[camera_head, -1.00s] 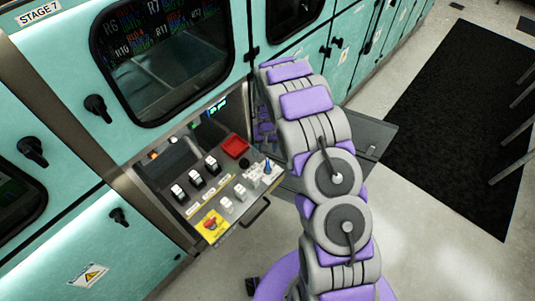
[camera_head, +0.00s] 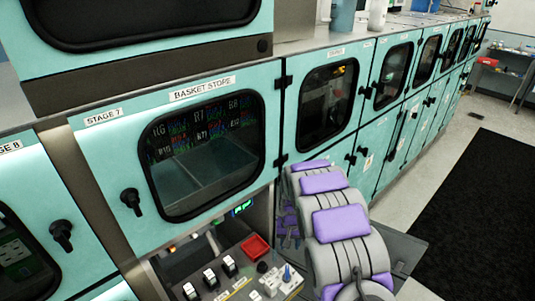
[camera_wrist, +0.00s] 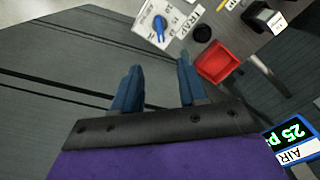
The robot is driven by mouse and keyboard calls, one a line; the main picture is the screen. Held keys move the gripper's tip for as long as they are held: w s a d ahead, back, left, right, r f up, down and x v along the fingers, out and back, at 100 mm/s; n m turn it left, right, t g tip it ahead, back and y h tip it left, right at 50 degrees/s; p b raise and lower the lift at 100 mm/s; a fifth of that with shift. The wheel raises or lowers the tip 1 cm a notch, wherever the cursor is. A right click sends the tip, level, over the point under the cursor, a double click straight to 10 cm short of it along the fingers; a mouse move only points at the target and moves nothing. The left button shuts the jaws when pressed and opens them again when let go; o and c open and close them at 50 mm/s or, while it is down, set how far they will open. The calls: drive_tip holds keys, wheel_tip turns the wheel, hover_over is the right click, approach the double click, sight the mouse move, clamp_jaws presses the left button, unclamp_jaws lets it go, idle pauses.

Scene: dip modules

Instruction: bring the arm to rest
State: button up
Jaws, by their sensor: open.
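My gripper (camera_wrist: 155,85) shows in the wrist view with its two blue fingers apart and nothing between them. It hangs over a dark grey surface, close to a control panel.
Teal cabinets with a basket store window (camera_head: 205,155) line the wall. A black mat (camera_head: 480,215) lies on the right floor.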

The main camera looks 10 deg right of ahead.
drive_tip(key=s+d+r+b, duration=0.1)
drive_tip(key=s+r, duration=1.5)
drive_tip(key=r, duration=0.1)
drive_tip(key=s+r+n+g, duration=0.1)
drive_tip(key=s+r, duration=0.2)
drive_tip(key=s, duration=1)
drive_tip(key=s+a+r+b, duration=0.1)
drive_tip(key=s+r, duration=0.2)
drive_tip(key=s, duration=1)
drive_tip(key=shift+r+n+g, duration=0.4)
idle(1.0)
